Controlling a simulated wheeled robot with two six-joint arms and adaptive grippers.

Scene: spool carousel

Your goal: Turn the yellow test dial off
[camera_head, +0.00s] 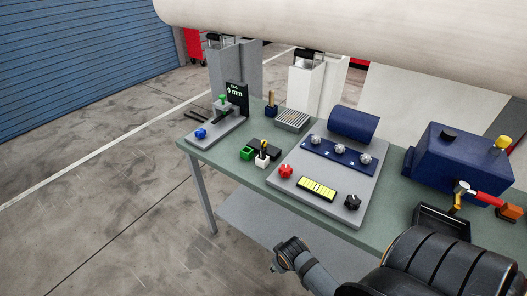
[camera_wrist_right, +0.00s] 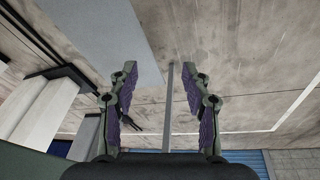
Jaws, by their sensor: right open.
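The only yellow knob in sight (camera_head: 503,142) sits on top of a dark blue box (camera_head: 452,160) at the right of the bench; its setting cannot be read. A grey panel (camera_head: 334,213) in the middle of the bench carries a red knob (camera_head: 286,171), a black knob (camera_head: 352,202) and a lit yellow display (camera_head: 317,188). My right gripper (camera_wrist_right: 162,105) is open and empty in the wrist view, with floor behind its fingers. My left gripper is not in view.
The green bench (camera_head: 232,162) also holds a gauge stand (camera_head: 217,122), a green block (camera_head: 247,153), a slatted metal tray (camera_head: 292,121) and a red-handled tool (camera_head: 488,198). A large pale cylinder (camera_head: 350,38) hangs across the top. My arm crosses the lower right.

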